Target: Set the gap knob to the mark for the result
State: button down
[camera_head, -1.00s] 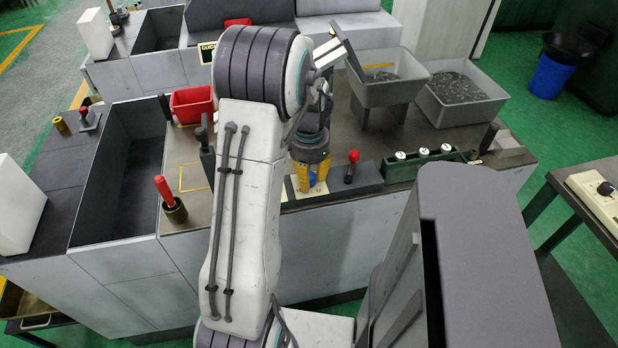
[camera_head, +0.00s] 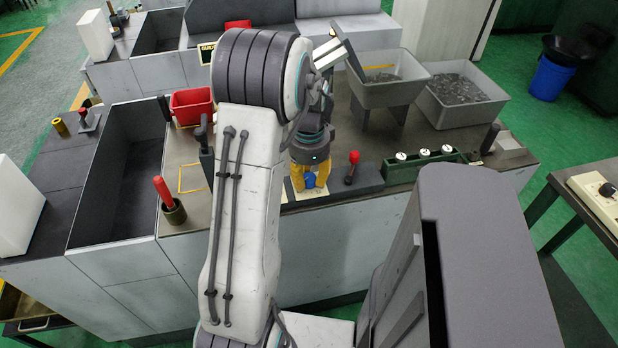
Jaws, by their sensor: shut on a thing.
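A blue knob (camera_head: 310,179) sits on a pale plate (camera_head: 288,190) at the front edge of the workbench. My gripper (camera_head: 310,180), with yellow fingers, points down over the plate and is shut on the blue knob. The fingers hide most of the knob, so its pointer does not show. The marks on the plate are too small or too covered to read.
A red-topped lever (camera_head: 353,160) stands close to the right of my gripper. A green rack (camera_head: 420,167) with several white-topped pieces is further right. Grey bins (camera_head: 387,91) stand behind. A red-handled tool (camera_head: 162,189) stands in a cup at the left.

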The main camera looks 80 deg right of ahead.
aim_at(309, 176)
jog(key=shift+a+f, duration=0.1)
jog(key=c, duration=0.8)
grip_release()
notch_tip(309, 176, up, 12)
jog(key=shift+r, duration=0.1)
dwell(0.9)
